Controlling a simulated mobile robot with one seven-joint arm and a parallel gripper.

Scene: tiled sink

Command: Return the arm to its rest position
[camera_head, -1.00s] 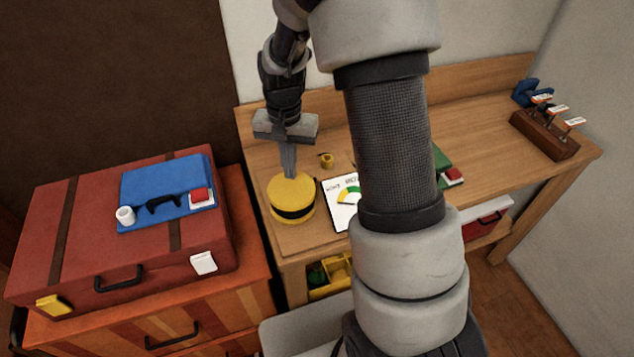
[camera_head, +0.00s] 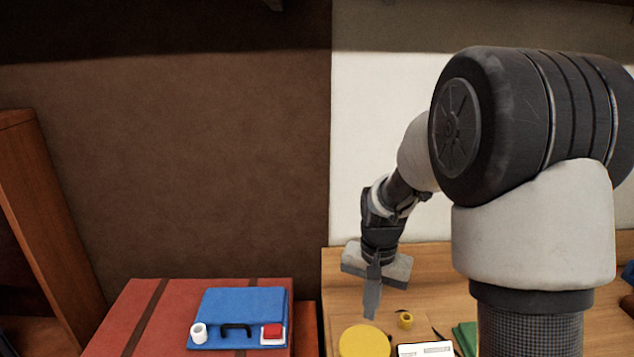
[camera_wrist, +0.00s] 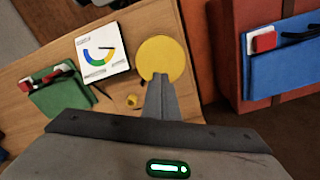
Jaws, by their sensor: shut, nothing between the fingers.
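My gripper (camera_head: 371,300) hangs from my arm above the wooden table, pointing down. Its fingers are shut together with nothing between them. In the wrist view my gripper (camera_wrist: 158,82) shows its closed fingers in front of a yellow round object (camera_wrist: 162,58). The yellow round object (camera_head: 365,342) also shows at the bottom of the head view, below and apart from the fingertips as far as I can tell. My arm fills the right side of the head view.
The wooden table (camera_head: 428,280) holds a small yellow object (camera_head: 406,319), a green item (camera_head: 466,337) and a white gauge card (camera_wrist: 104,52). A wooden cabinet edge (camera_head: 40,200) stands far left.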

